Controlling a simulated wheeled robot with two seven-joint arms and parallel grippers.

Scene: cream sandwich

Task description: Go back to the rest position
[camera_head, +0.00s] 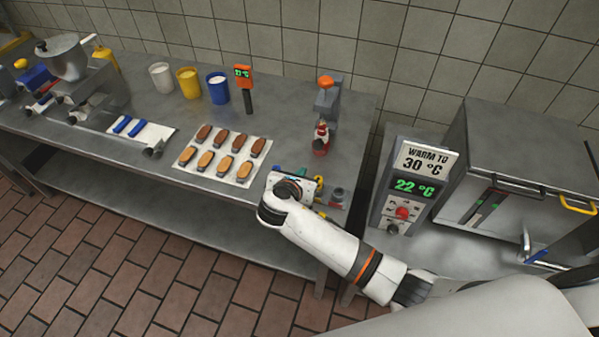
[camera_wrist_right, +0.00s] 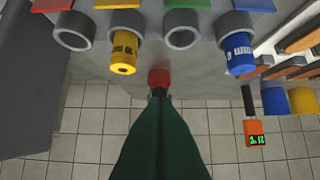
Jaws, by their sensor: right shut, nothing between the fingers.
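My right arm comes in from the lower right in the head view. Its gripper (camera_head: 298,184) is over the front right part of the steel table (camera_head: 225,117), mostly hidden by my wrist. In the right wrist view its dark green fingers (camera_wrist_right: 158,105) are together with nothing between them. A small red-topped thing (camera_wrist_right: 159,76) shows just beyond the fingertips; I cannot tell if they touch. My left gripper is not in view.
Ring holders with coloured tags (camera_wrist_right: 182,38) are close by; a yellow nozzle (camera_wrist_right: 123,54) and a blue nozzle (camera_wrist_right: 238,54) sit in two. A red bottle (camera_head: 320,142) stands behind my gripper. Pastries lie on a tray (camera_head: 222,173). A warmer (camera_head: 410,185) is right.

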